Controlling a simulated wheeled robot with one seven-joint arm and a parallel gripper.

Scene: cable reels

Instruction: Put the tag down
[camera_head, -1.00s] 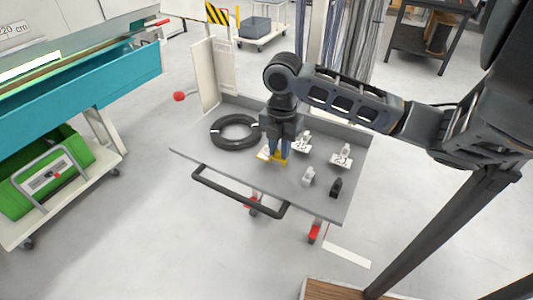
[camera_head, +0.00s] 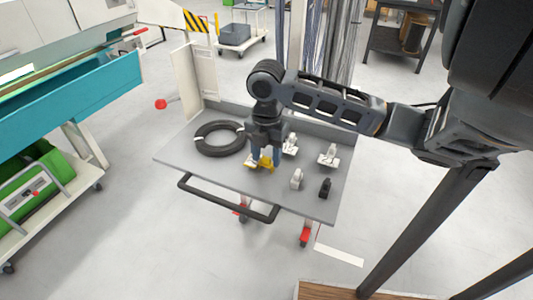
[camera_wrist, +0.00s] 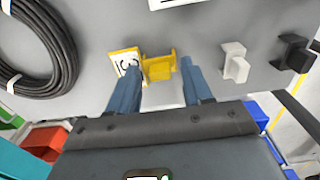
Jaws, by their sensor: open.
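A yellow tag (camera_wrist: 127,66) with a white face and a black number lies on the grey cart top, joined to or touching a yellow clip-like block (camera_wrist: 159,67). In the head view the yellow tag (camera_head: 262,164) shows low at my fingers, partly hidden by them. My gripper (camera_wrist: 158,82) is open, its two blue-grey fingers apart, one on each side of the yellow block. The fingertips are close to the block; I cannot tell whether either touches it. Other tags (camera_head: 328,157) with white blocks stand to the right on the cart top.
A black cable coil (camera_head: 219,138) lies left of my gripper on the cart top (camera_head: 215,177). A white block (camera_wrist: 235,62) and a black block (camera_wrist: 294,54) stand to the right. The cart's black handle (camera_head: 228,203) runs along the front.

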